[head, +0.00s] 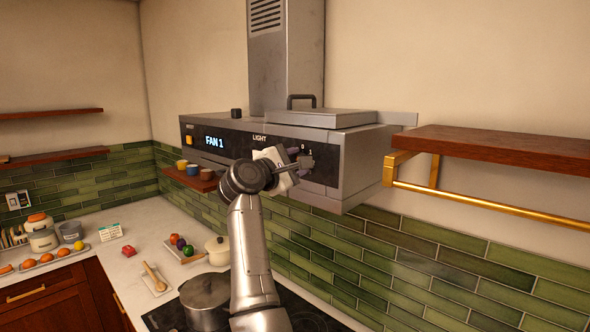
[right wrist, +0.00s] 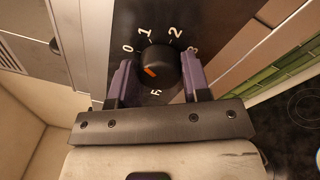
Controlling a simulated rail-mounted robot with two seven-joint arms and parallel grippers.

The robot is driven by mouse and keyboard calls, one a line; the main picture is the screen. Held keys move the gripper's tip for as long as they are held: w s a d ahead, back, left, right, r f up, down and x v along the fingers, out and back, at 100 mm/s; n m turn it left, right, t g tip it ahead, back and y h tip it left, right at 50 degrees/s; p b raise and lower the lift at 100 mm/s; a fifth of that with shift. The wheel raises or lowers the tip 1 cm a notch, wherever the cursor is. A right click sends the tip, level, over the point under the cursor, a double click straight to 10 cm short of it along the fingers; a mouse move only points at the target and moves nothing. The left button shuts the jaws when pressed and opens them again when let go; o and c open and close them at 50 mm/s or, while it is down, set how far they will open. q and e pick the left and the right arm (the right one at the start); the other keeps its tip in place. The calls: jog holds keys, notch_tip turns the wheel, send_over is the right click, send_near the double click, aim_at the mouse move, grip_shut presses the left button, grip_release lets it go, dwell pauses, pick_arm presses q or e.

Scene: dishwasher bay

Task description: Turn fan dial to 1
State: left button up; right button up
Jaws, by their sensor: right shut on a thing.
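The range hood (head: 340,150) has a dark front panel whose display (head: 214,142) reads "FAN 1". In the right wrist view, the round black fan dial (right wrist: 160,66) has an orange mark at its lower left. The figures 0, 1, 2 and 3 run in an arc around its top. My right gripper (head: 300,163) is at the right end of the panel. In the right wrist view, its purple fingers (right wrist: 158,85) are on either side of the dial, shut on it. In the head view the gripper mostly hides the dial. My left gripper is out of view.
A wooden shelf (head: 500,146) with a brass rail (head: 470,200) is right of the hood. Below my arm, a steel pot (head: 205,297) stands on the black cooktop. A small shelf with cups (head: 182,165) hangs left of the hood.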

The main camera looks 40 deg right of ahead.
jog(key=m, duration=0.2)
jog(key=shift+m, duration=0.3)
jog(key=shift+b, duration=0.3)
jog(key=o, duration=0.9)
jog(key=shift+a, duration=0.1)
